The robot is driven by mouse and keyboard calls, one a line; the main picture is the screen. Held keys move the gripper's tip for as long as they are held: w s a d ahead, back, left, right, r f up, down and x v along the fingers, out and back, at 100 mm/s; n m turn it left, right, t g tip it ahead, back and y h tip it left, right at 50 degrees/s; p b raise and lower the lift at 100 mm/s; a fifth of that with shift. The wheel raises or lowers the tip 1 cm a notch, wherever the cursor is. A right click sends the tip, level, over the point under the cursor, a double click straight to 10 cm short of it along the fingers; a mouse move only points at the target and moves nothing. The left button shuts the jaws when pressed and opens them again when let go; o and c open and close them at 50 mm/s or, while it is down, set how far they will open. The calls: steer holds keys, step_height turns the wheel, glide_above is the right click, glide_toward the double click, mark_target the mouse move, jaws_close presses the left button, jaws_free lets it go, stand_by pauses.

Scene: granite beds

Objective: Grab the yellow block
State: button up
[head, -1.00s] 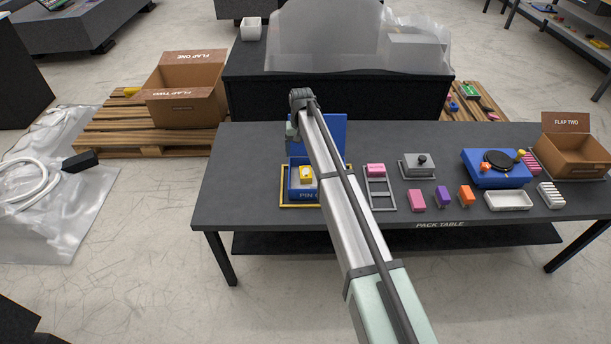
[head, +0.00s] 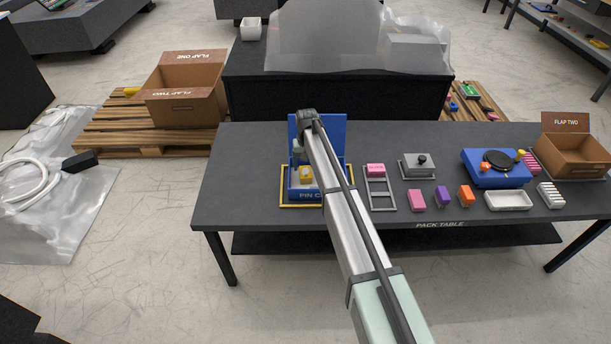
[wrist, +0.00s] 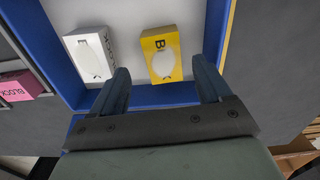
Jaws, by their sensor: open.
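The yellow block (head: 305,175) sits inside the open blue pin case (head: 308,194) on the pack table. In the wrist view the yellow block (wrist: 161,54) shows a white oval and a letter on its top. A white block (wrist: 90,54) lies beside it, to the left, in the same case. My gripper (wrist: 163,82) is open and empty, its two dark fingers apart near the yellow block's edge, with the block showing between and beyond the fingertips. In the head view my gripper is partly hidden by my arm over the case.
The case's blue lid (head: 332,138) stands upright at its back. A pink block (head: 375,169) on a grey rack is just right of the case. Pink, purple and orange blocks, a white tray (head: 508,200) and a blue device (head: 490,172) stand farther right. The table's left end is clear.

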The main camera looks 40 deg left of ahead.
mark_target(305, 172)
steer(key=shift+s+a+f, duration=0.1)
steer(key=shift+f, duration=1.1)
steer(key=shift+s+a+f, duration=0.1)
steer(key=shift+f, duration=1.05)
steer(key=shift+c, duration=0.3)
steer(key=c, duration=1.2)
